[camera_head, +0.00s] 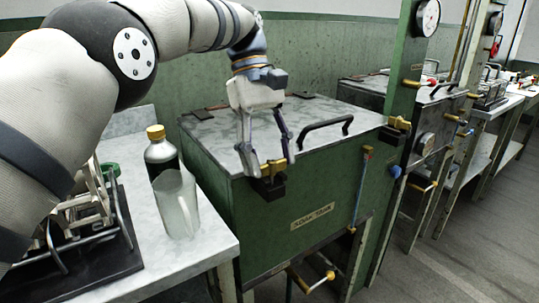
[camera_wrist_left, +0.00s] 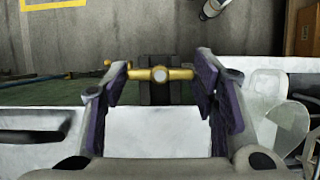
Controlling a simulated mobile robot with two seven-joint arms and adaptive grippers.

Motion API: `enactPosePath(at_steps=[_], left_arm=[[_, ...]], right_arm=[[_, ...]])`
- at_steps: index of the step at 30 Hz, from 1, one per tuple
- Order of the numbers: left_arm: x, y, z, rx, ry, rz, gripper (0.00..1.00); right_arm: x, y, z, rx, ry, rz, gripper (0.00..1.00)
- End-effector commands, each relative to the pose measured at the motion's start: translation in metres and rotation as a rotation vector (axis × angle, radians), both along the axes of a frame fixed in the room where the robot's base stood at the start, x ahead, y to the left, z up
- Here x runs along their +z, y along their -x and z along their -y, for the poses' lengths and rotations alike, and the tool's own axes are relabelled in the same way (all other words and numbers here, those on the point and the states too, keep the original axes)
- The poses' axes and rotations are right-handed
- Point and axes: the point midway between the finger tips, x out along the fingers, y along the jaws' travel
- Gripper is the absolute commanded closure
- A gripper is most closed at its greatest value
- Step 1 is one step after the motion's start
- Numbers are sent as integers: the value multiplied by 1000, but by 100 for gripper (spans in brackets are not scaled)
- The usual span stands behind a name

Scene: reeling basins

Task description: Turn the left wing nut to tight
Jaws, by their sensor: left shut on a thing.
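The left wing nut (camera_head: 272,166) is brass and sits on a black clamp block (camera_head: 268,188) at the front edge of the green tank's lid. It also shows in the left wrist view (camera_wrist_left: 160,74) as a bar with a round hub, lying across between the fingers. My left gripper (camera_head: 268,168) reaches down from above and is shut on the wing nut, with a finger at each wing end. The right wing nut (camera_head: 400,122) sits at the lid's other front corner. My right gripper is not in view.
The green tank (camera_head: 280,220) has a grey lid (camera_head: 215,135) with a black handle (camera_head: 325,127). A table (camera_head: 205,250) on the left bears a brass-capped bottle (camera_head: 160,150), a clear jug (camera_head: 178,205) and a black tray (camera_head: 100,270). A green post (camera_head: 405,70) with a gauge stands right.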

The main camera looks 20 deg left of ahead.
Motion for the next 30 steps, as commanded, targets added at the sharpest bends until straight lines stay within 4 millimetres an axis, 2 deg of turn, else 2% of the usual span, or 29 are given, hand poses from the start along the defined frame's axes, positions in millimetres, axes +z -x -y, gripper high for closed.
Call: enactPosePath(at_steps=[4, 5, 7, 8, 23, 26, 30], left_arm=[[-1, 0, 0, -3, 0, -4, 75], [-1, 1, 0, -3, 0, -4, 45], [-1, 0, 0, -3, 0, -3, 29], [-1, 0, 0, -2, 0, -3, 27], [1, 1, 0, 21, 1, 1, 27], [7, 3, -1, 120, 1, 6, 27], [17, 7, -1, 410, 4, 18, 27]], right_arm=[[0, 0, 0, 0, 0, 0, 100], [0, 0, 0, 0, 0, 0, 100], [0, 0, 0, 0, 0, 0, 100], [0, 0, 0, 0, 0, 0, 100], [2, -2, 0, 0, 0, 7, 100], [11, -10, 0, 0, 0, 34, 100], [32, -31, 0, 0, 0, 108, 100]])
